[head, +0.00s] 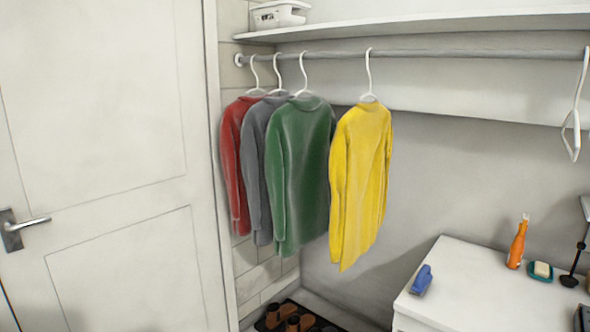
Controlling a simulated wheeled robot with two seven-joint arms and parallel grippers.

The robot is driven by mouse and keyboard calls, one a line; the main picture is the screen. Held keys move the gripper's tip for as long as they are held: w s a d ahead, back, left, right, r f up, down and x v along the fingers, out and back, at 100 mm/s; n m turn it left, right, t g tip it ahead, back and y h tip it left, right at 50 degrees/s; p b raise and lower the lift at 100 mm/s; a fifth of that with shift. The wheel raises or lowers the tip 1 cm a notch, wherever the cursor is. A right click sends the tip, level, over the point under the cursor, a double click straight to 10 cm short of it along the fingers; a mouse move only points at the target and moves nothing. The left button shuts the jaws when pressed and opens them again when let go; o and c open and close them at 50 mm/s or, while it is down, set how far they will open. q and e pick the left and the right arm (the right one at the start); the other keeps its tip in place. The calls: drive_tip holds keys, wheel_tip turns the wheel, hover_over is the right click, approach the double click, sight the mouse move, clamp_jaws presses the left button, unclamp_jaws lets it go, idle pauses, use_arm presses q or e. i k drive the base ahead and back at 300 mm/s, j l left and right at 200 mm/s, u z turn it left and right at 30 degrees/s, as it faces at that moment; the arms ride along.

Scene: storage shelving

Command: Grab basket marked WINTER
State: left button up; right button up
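A white basket (280,14) stands on the upper shelf (420,25), at the shelf's left end near the wall. It is partly cut off by the top edge of the view. A small dark marking shows on its front, too small to read, so I cannot tell if it says WINTER. Neither of my grippers is in view.
Below the shelf a rail (430,54) holds red, grey, green and yellow sweaters (362,180) and an empty hanger (574,120). A white cabinet (460,285) with a blue brush and orange bottle stands right. A closed door (110,130) is left; shoes (290,322) are below.

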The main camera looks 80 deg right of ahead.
sight(290, 11)
drive_tip(key=l+z, duration=0.1)
drive_tip(key=z, duration=0.9)
drive_tip(key=i+l+z, duration=0.1)
drive_tip(key=z, duration=0.9)
drive_tip(key=i+z, duration=0.1)
drive_tip(key=z, duration=0.4)
